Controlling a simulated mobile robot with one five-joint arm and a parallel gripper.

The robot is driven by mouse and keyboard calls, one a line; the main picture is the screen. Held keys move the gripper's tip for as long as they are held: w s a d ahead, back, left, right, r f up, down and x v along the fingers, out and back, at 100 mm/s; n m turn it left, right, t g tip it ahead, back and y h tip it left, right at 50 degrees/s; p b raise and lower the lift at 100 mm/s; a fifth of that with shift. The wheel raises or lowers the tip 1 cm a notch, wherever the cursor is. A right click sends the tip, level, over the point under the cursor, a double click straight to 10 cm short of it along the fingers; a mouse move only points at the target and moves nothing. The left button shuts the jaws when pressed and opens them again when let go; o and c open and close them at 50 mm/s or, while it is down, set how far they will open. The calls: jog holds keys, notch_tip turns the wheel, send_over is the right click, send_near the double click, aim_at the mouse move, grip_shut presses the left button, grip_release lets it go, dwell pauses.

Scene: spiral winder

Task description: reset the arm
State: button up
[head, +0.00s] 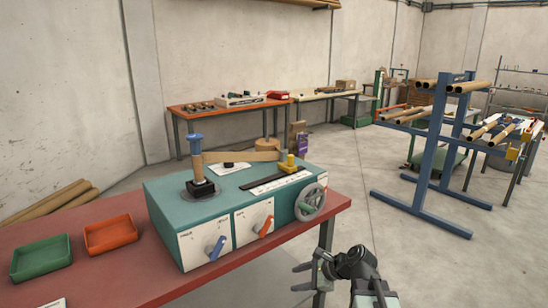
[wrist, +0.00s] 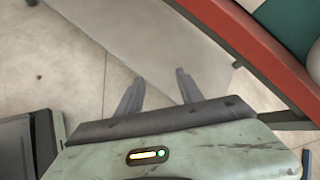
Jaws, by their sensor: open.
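My gripper (head: 307,276) is open and empty in the head view, at the bottom, right of the red table's front corner. In the wrist view its two dark fingers (wrist: 157,92) stand apart over the pale concrete floor, with nothing between them. The teal spiral winder (head: 172,206) stands on the red table (head: 118,285).
A green tray (head: 42,259) and an orange tray (head: 110,234) lie on the table's left. A blue rack (head: 432,140) with tubes stands at the right. Workbenches (head: 230,107) line the back wall. Open floor (head: 370,235) lies between table and rack.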

jog(key=s+d+f+n+g+h, duration=0.2)
jog(key=s+n+h, duration=0.15)
jog(key=n, duration=0.25)
jog(key=s+d+f+n+g+h+p, duration=0.1)
jog(key=s+d+f+n+g+h, duration=0.1)
jog(key=s+d+n, duration=0.3)
jog(key=s+f+n+g+h, duration=0.1)
jog(key=s+f+n+h, duration=0.2)
jog(key=n, duration=0.4)
notch_tip(320, 180, up, 18)
jog(key=p, duration=1.7)
jog(key=shift+w+p, duration=0.35)
jog(key=shift+f+y, duration=0.15)
jog(key=shift+y, duration=0.1)
